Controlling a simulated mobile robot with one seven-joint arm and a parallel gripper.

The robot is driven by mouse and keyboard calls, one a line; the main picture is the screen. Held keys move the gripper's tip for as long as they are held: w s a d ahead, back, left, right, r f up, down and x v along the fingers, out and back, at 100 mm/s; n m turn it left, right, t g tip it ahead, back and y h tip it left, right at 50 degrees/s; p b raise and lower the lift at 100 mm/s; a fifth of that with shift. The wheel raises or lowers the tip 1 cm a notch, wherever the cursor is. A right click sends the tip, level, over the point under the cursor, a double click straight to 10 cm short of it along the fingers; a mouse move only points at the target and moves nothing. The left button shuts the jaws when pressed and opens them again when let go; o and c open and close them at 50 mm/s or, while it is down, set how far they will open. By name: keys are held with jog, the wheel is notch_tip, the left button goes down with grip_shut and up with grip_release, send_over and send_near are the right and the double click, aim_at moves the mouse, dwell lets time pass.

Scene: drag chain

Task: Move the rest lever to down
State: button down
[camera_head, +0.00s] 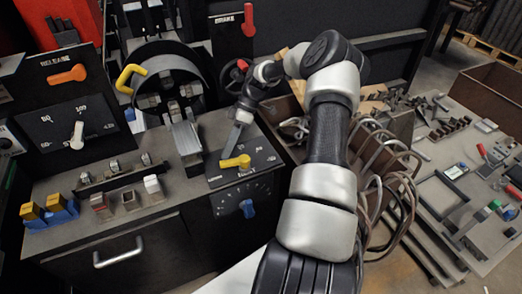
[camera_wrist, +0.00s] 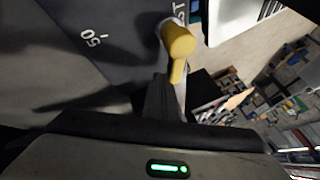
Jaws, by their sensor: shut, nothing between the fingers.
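A yellow lever (camera_head: 236,162) sits on a dark sloped panel (camera_head: 262,158), lying roughly across it in the head view. In the wrist view the yellow lever (camera_wrist: 177,45) shows large, with the letters "ST" beside it, so I take it as the rest lever. My gripper (camera_head: 235,140) comes down from above and is shut and empty, its tips right by the lever. In the wrist view the fingers (camera_wrist: 165,98) end just below the lever; I cannot tell whether they touch it. My fingers hide part of the panel.
A blue knob (camera_head: 248,208) is on the front face below. A red brake lever (camera_head: 249,20), an orange release lever (camera_head: 68,74) and another yellow handle (camera_head: 130,77) stand around. Looped cables (camera_head: 380,150) and a cluttered table (camera_head: 455,190) lie right.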

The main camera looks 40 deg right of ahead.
jog(key=shift+s+a+n+g, duration=0.3)
jog(key=shift+n+g, duration=0.2)
jog(key=shift+n, duration=0.3)
jog(key=p+v, duration=0.1)
jog(key=v, duration=0.6)
jog(key=shift+r, duration=0.25)
jog(key=shift+w, duration=0.1)
